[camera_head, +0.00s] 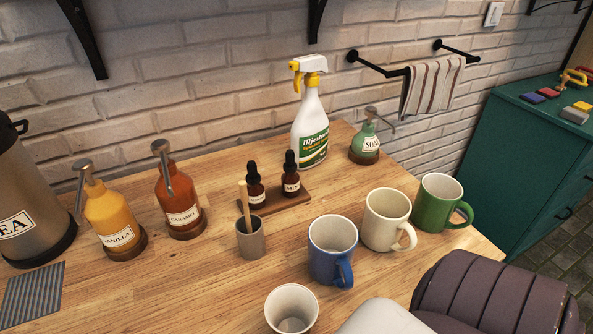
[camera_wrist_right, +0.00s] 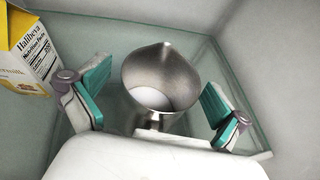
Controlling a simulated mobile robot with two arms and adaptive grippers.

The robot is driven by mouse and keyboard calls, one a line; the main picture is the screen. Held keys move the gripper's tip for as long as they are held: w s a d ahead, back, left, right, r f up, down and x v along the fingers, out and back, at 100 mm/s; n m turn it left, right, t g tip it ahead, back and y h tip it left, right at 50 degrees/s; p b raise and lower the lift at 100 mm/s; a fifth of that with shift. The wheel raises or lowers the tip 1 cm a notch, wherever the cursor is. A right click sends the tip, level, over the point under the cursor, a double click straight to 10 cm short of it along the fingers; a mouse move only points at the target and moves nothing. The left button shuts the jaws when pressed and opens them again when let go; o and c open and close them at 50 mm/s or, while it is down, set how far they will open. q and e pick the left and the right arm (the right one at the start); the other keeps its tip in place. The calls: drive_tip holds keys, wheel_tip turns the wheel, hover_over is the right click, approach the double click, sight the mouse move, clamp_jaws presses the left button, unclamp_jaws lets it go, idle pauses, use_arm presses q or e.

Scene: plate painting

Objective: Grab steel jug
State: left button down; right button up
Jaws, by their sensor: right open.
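The steel jug (camera_wrist_right: 163,77) stands in the right wrist view on a glass shelf. I look into its open top, its spout points away, and white shows inside at the bottom. My right gripper (camera_wrist_right: 158,100) is open, with one teal-padded finger on each side of the jug and visible gaps between fingers and jug. The jug's near lower part is partly hidden by my gripper's body. The jug does not show in the head view. My left gripper is not in view.
A yellow and white carton (camera_wrist_right: 25,50) stands left of the jug on the glass shelf (camera_wrist_right: 112,118). White walls close in at the sides. In the head view a wooden counter (camera_head: 180,280) holds mugs, pump bottles and a spray bottle (camera_head: 311,125).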

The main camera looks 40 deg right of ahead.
drive_tip(key=shift+r, duration=0.1)
drive_tip(key=c, duration=1.8)
wheel_tip(320, 180, up, 7)
drive_tip(key=p, duration=0.2)
drive_tip(key=s+a+b, duration=0.2)
drive_tip(key=s+a, duration=0.1)
drive_tip(key=s, duration=0.6)
drive_tip(key=s+a+b, duration=0.2)
drive_tip(key=s+a, duration=0.1)
drive_tip(key=s, duration=0.7)
idle(2.4)
